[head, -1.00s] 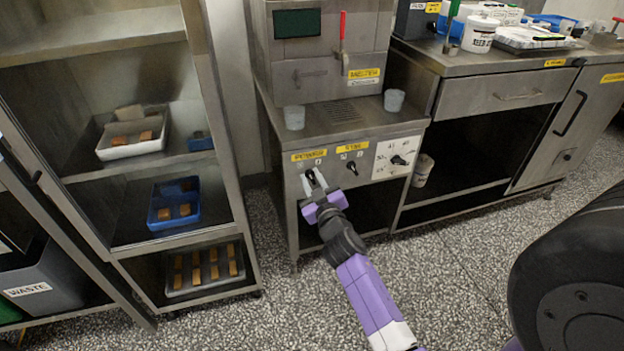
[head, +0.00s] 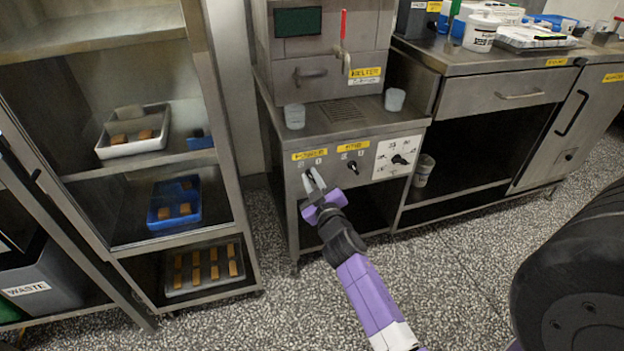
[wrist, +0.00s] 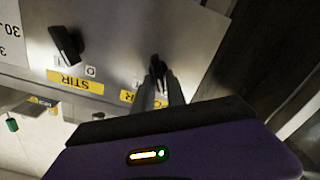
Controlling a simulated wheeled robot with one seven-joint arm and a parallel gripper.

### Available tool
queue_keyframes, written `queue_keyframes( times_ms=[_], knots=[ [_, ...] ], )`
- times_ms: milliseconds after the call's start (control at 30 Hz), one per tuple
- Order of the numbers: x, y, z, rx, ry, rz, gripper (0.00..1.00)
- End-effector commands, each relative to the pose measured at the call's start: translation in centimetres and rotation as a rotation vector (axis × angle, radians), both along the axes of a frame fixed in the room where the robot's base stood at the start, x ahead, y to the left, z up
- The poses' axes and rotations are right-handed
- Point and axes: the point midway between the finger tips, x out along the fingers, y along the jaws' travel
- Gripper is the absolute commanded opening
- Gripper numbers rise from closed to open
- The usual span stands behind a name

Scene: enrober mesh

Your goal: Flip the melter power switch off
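The melter power switch (wrist: 157,68) is a small black knob at the left end of the steel front panel (head: 375,178), under a yellow label (head: 309,155). My gripper (head: 313,181) reaches the panel from below, right at this switch, and its fingers partly hide the knob in the head view. In the wrist view my gripper (wrist: 161,86) has its two fingers apart, with a gap between them, and the knob stands at their tips. I cannot tell whether either finger touches it. The melter (head: 325,50) stands above the panel.
The stir switch (head: 352,167) and a dial (head: 399,160) sit to the right on the same panel. A shelf rack (head: 225,150) with trays stands at the left. A workbench (head: 490,62) stands at the right.

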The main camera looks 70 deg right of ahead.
Motion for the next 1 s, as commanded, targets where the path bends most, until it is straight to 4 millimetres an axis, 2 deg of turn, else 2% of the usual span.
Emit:
queue_keyframes(
  times_ms=[33,67,467,800,1000],
  knots=[
    [0.0,0.0,0.0,0.001,-0.001,0.000,0.29],
    [0.0,0.0,0.0,0.001,-0.001,0.000,0.33],
    [-0.4,0.4,-0.2,0.002,0.000,-0.001,0.33],
    [-3.7,4.3,-0.2,0.002,0.000,-0.001,0.33],
    [-4.9,5.7,-0.1,0.001,0.000,-0.001,0.33]
  ],
)
